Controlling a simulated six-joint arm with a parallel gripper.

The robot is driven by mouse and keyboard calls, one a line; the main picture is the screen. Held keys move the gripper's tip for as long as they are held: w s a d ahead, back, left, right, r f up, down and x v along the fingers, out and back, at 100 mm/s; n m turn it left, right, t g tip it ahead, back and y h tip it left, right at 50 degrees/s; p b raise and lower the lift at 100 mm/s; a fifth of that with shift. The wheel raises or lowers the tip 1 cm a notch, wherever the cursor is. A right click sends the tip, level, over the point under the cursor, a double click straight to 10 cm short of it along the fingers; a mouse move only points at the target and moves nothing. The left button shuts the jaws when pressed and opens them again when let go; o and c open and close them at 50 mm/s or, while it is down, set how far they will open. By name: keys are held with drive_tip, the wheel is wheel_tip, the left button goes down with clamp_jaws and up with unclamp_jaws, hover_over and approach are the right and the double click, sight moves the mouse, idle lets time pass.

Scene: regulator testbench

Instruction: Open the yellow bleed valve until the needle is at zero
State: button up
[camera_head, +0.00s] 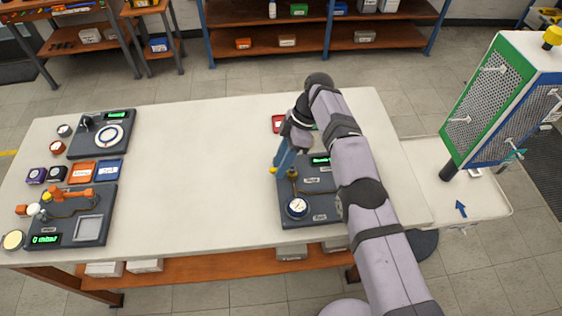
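The dark regulator testbench (318,209) lies on the right half of the white table. A small yellow part (273,170), which looks like the bleed valve, shows at its left edge. A round white gauge (297,207) sits at the bench's front left; its needle is too small to read. A brass-coloured fitting (292,174) stands behind the gauge. My gripper (279,167) points down with its bluish fingers just beside the yellow part. I cannot tell whether they touch it or how far apart they are. My arm hides the bench's right side.
A red item (277,124) lies behind my gripper. Two dark device boards (105,150) (98,231) and several small boxes fill the table's left end. The white table's middle (200,180) is clear. A green-edged perforated panel (495,90) stands at the right.

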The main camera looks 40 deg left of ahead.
drive_tip(key=shift+r, duration=0.75)
wheel_tip(320, 180, up, 8)
drive_tip(key=p, duration=0.7)
drive_tip(key=shift+r+p, duration=0.25)
drive_tip(key=shift+p, duration=0.05)
